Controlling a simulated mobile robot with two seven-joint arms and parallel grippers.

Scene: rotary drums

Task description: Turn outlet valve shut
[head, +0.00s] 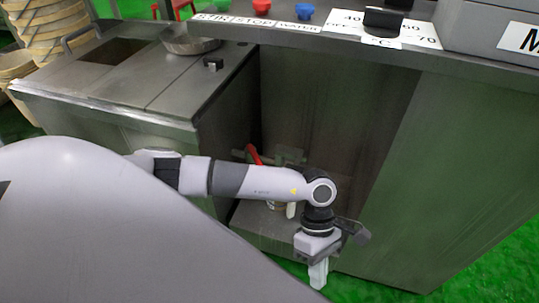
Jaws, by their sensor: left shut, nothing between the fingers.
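The outlet valve appears to be the red lever (254,154) low in the recess between the two metal cabinets. It stands tilted, with its upper end to the left, and its lower end is hidden behind my left arm. My left gripper (318,279) points down in front of the recess, below and to the right of the lever and apart from it. Its fingers are together and empty. My right gripper is out of view.
A control panel (325,38) with labelled buttons and a black knob (383,19) overhangs the recess. A metal cabinet (140,80) with a pan (190,40) stands at left. Stacked bowls (50,25) are at far left. Green floor (500,270) shows at lower right.

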